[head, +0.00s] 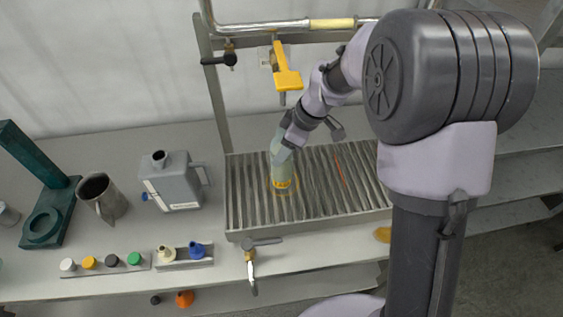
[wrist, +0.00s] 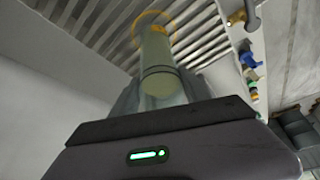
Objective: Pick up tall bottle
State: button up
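The tall bottle (head: 280,167) is pale green with a yellow-orange band near its base. It appears upright on the slatted metal drain rack (head: 235,200), with a thin orange ring around its base. My gripper (head: 286,143) is at the bottle's upper part and hides some of it. In the wrist view the bottle (wrist: 156,62) lies between my two fingers (wrist: 160,95), one on each side. Whether the fingers press on it or leave a small gap cannot be told.
A yellow-handled valve (head: 287,79) hangs from the pipe just behind the bottle. A grey jerrycan (head: 174,182) and a metal jug (head: 103,197) stand left of the rack. Several coloured caps (head: 112,261) line the front edge, near a tap (head: 251,262).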

grip_shut()
